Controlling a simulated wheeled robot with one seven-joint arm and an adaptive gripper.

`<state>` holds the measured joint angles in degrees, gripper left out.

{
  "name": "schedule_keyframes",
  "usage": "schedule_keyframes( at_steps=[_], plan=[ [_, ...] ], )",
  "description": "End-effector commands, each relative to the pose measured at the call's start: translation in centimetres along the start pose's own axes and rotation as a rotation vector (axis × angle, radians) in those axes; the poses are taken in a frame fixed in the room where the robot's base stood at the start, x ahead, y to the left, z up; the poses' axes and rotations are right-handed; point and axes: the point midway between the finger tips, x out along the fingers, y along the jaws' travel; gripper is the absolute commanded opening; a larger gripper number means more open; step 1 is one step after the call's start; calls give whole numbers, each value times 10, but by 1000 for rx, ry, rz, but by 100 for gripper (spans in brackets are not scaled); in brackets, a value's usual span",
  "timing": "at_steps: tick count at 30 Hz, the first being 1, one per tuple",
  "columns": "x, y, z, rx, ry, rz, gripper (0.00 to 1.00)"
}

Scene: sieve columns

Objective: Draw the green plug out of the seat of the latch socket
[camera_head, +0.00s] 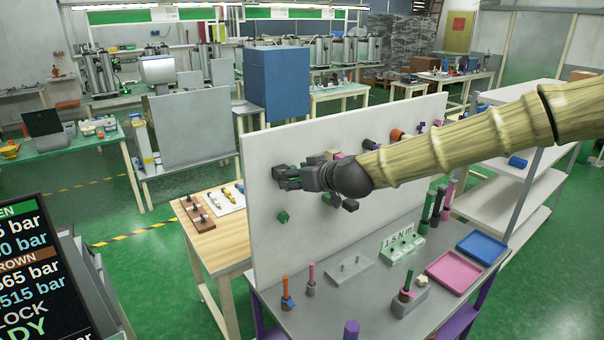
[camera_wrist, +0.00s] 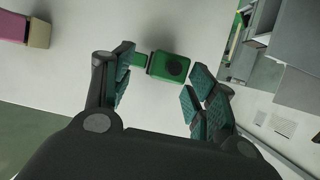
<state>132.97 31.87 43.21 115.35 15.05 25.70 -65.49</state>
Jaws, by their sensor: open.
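In the wrist view a green block (camera_wrist: 172,67) with a dark round spot stands against the pale board. A narrower green piece (camera_wrist: 138,60) joins its left side at a dark seam. I cannot tell for sure which part is the green plug and which the latch socket. My gripper (camera_wrist: 158,82) is open, with one teal-padded finger at left overlapping the narrow piece and the other at lower right of the block. No grip on either shows. In the head view my gripper (camera_head: 285,178) is close to the board's left part and hides what is behind it.
The upright white board (camera_head: 262,240) stands on a grey table (camera_head: 340,315). A green fitting (camera_head: 283,217) sits on it below my gripper. A pink cylinder with a tan block (camera_wrist: 38,33) is at upper left in the wrist view. Pink (camera_head: 455,270) and blue trays (camera_head: 482,248) lie at right.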

Motion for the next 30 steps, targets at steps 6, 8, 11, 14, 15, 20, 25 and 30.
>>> schedule_keyframes(
  at_steps=[6, 8, 11, 14, 15, 20, 25, 30],
  plan=[
    [22, 3, 1, 4, -6, -3, 57],
    [26, 4, 2, 5, -7, -4, 57],
    [31, 4, 3, 5, -9, -5, 57],
    [32, 4, 3, 5, -8, -5, 57],
    [31, 4, 3, 5, -8, -4, 57],
    [31, 5, 3, 5, -8, -4, 57],
    [32, 5, 3, 5, -8, -4, 26],
    [31, 5, 4, 5, -8, -3, 8]
  ],
)
